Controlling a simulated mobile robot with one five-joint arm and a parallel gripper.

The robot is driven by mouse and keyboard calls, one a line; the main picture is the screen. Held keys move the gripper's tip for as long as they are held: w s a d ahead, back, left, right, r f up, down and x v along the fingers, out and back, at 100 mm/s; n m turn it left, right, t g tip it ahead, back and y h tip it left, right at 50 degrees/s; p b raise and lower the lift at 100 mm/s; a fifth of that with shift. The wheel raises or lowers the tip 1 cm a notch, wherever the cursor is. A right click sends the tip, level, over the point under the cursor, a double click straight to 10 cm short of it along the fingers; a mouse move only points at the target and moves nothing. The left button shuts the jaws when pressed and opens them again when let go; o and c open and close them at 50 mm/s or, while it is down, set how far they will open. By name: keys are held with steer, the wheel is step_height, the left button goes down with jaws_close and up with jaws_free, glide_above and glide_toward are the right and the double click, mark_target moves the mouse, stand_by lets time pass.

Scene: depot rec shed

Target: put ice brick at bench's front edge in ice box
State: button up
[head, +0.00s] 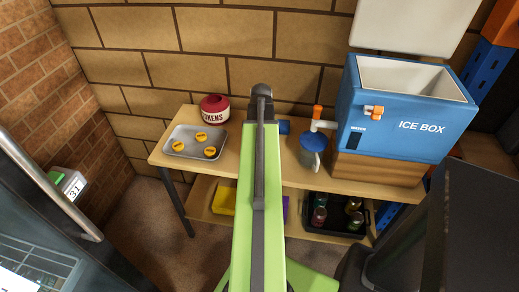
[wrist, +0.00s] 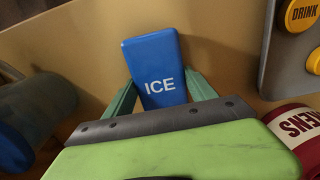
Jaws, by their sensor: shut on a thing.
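The ice brick (wrist: 153,75) is a blue block with white "ICE" lettering. In the wrist view it stands between the green fingers of my gripper (wrist: 160,88), which is shut on it. The ice box (head: 400,122) is blue with white lettering and stands on a wooden block at the right of the bench. Its white lid is raised, and its pale inside is open to view.
The bench (head: 280,164) holds a metal tray (head: 188,153) of yellow tokens, a red jar (head: 215,108) and a blue-lidded jug (head: 313,150). The jug stands between my arm and the ice box. A black crate of bottles (head: 322,226) sits on the lower shelf.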

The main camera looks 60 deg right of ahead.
steer(key=o, duration=1.8)
steer(key=shift+f, duration=0.1)
steer(key=shift+c, duration=0.2)
step_height(320, 180, up, 13)
steer(key=p, duration=1.2)
steer(key=shift+f+p, duration=0.2)
steer(key=shift+p, duration=0.15)
steer(key=shift+o, duration=0.4)
steer(key=r+p, duration=0.5)
steer(key=shift+s+d+r+p, duration=0.2)
steer(key=shift+s+r+p, duration=0.05)
steer(key=shift+r+p, duration=0.05)
step_height(320, 180, down, 13)
steer(key=b, duration=1.3)
steer(key=shift+f, duration=0.15)
